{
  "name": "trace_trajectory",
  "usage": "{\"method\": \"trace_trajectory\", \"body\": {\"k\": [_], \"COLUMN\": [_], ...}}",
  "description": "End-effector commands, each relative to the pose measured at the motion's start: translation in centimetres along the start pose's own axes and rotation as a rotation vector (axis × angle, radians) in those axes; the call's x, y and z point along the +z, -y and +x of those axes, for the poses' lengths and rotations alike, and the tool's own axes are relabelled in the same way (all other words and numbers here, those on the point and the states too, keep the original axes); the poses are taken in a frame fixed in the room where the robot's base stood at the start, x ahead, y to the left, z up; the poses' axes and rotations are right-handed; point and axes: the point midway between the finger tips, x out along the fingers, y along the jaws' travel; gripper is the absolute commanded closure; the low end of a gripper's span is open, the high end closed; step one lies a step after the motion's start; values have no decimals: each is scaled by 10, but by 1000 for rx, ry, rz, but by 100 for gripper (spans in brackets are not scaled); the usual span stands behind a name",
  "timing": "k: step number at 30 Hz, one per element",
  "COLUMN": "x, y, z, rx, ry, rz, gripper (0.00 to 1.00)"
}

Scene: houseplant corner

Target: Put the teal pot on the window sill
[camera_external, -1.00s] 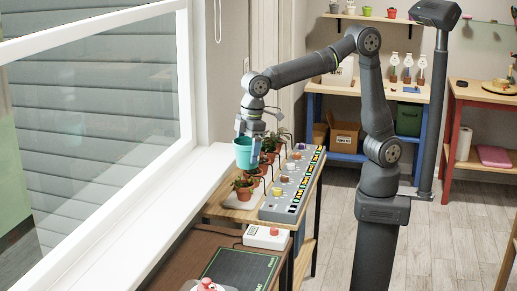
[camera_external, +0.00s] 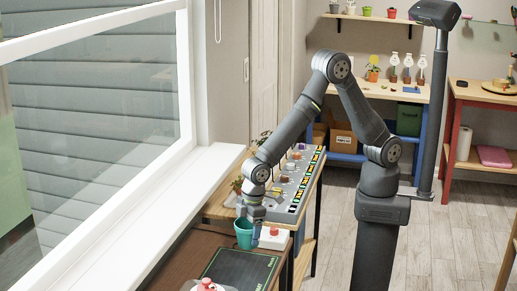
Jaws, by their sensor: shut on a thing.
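The teal pot (camera_external: 243,232) is upright at the lower middle of the view, at the near end of the narrow table. My gripper (camera_external: 252,217) is shut on the pot at its right side. I cannot tell whether the pot's bottom touches anything. The white window sill (camera_external: 150,222) runs along the window to the left of the pot, and the part beside the pot is bare.
Small potted plants (camera_external: 237,186) and a grey panel with coloured knobs (camera_external: 297,190) lie beyond my gripper. A white box with a red button (camera_external: 274,238) is right of the pot. A dark green mat (camera_external: 240,268) lies nearer the camera.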

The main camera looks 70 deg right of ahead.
Motion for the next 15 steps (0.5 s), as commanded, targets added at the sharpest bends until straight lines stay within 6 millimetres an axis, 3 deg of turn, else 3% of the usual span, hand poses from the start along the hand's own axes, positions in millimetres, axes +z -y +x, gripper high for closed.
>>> {"method": "trace_trajectory", "body": {"k": [6, 15], "x": [-15, -15], "y": [36, 43], "z": [26, 47], "rx": [-1, 0], "ry": [0, 3], "rz": [-2, 1], "gripper": [45, 45]}}
